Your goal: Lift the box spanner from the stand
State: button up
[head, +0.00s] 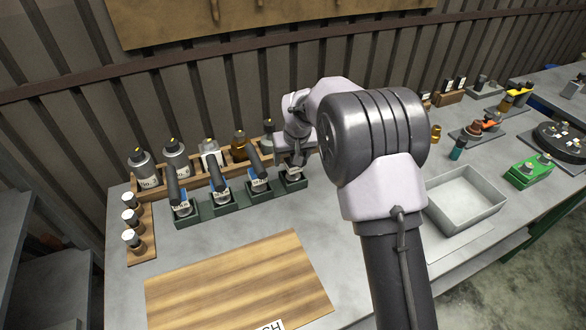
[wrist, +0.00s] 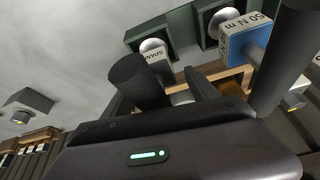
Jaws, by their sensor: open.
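The box spanner stands upright in the rightmost slot of the green stand (head: 240,204). In the wrist view its dark round handle (wrist: 138,82) and a white label reading "SPAN" (wrist: 157,59) show, and the stand (wrist: 184,28) lies behind it. My gripper (head: 295,158) is over that slot in the head view, with its fingers largely hidden by the arm. In the wrist view my gripper (wrist: 160,90) is open, its two dark fingers on either side of the handle. I cannot tell whether the fingers touch it.
Neighbouring tools with blue labels, one marked "50 N m" (wrist: 248,38), stand close beside the spanner. A wooden rack of bottles (head: 190,172) is just behind the stand. A wooden board (head: 235,282) lies in front, and a grey tray (head: 466,198) stands to the right.

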jog(key=shift+s+r, duration=0.1)
jog(key=shift+r, duration=0.05)
jog(key=c, duration=0.4)
grip_shut()
